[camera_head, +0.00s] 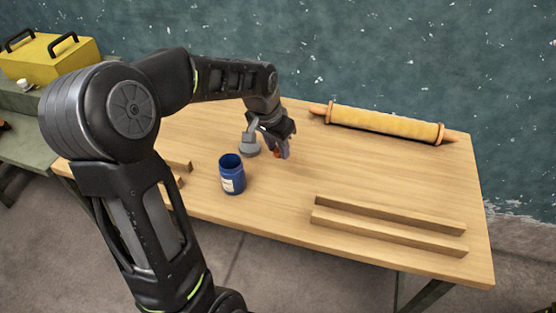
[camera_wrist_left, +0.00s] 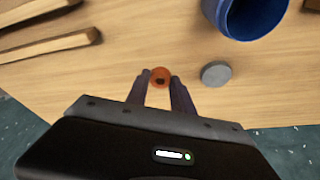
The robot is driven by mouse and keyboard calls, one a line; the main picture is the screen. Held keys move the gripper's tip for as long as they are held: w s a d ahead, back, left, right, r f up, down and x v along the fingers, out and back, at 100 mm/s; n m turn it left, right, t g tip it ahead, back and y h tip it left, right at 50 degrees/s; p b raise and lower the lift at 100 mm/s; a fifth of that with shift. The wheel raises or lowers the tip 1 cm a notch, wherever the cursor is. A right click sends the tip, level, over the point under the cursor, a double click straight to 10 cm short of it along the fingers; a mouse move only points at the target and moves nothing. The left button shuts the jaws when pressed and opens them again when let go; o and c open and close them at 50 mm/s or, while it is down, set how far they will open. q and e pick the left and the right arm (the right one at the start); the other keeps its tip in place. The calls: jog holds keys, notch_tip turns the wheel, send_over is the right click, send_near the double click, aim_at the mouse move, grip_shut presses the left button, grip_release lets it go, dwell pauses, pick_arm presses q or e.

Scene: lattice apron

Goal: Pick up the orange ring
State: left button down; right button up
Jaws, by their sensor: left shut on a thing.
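The orange ring (camera_wrist_left: 159,70) sits between the two fingertips of my left gripper (camera_wrist_left: 160,82) in the left wrist view. The gripper is shut on it. In the head view the ring (camera_head: 277,154) is a small orange patch, mostly hidden by the fingers of my left gripper (camera_head: 282,150). The fingers are low over the wooden table, behind and right of the blue jar. I cannot tell whether the ring touches the tabletop. My right gripper is not in view.
A small grey round object (camera_head: 249,149) stands just left of the gripper. An open blue jar (camera_head: 232,176) is nearer the front. Wooden strips (camera_head: 385,228) lie front right on the wooden table (camera_head: 350,175). A rolling-pin-like roll (camera_head: 384,123) lies at the back right.

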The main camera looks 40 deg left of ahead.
pick_arm(q)
notch_tip(320, 180, up, 2)
dwell(0.7)
